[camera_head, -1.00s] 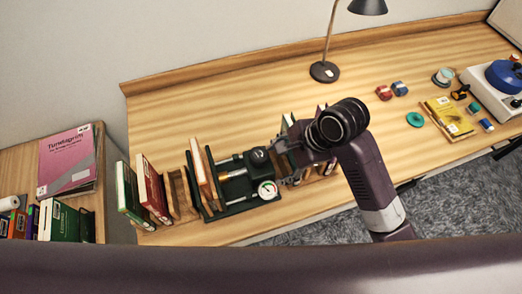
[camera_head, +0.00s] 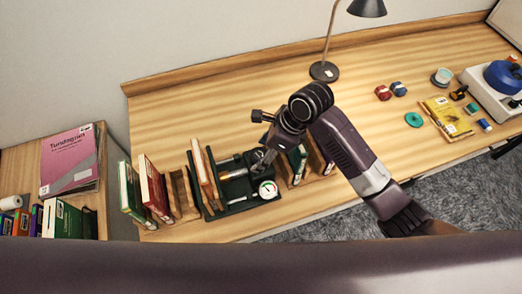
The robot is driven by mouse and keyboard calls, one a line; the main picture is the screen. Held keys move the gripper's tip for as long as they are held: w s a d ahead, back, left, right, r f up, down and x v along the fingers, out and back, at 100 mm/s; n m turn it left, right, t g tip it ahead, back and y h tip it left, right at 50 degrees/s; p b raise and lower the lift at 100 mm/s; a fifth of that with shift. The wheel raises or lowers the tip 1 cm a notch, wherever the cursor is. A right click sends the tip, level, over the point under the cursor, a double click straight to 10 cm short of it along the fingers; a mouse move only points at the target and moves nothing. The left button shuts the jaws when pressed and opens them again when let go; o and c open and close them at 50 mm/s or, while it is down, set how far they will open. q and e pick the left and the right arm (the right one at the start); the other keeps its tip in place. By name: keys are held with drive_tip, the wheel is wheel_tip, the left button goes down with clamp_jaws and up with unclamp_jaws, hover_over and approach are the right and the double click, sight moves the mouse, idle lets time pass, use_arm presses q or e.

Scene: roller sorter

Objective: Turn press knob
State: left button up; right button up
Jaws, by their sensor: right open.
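The dark green book press (camera_head: 237,186) stands on the wooden desk, with two plates at its left side, metal rods and a round white gauge (camera_head: 267,190) at its front right. The press knob sits at the press's back right; it is mostly hidden behind my right gripper. My right gripper (camera_head: 263,161) is open, pointing down at the knob's place. I cannot tell whether its fingers touch the knob. A tan-edged book (camera_head: 203,172) stands by the press's left plates. My left gripper is not in view.
Books (camera_head: 153,190) stand in a wooden rack left of the press, and more books (camera_head: 298,160) stand close on its right. A desk lamp (camera_head: 324,71) is at the back. The desk behind the press is clear.

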drive_tip(key=shift+a+f, duration=0.15)
drive_tip(key=shift+f, duration=0.2)
drive_tip(key=c, duration=1.2)
drive_tip(key=shift+o, duration=0.2)
drive_tip(key=shift+w+n, duration=0.1)
drive_tip(key=shift+n, duration=0.2)
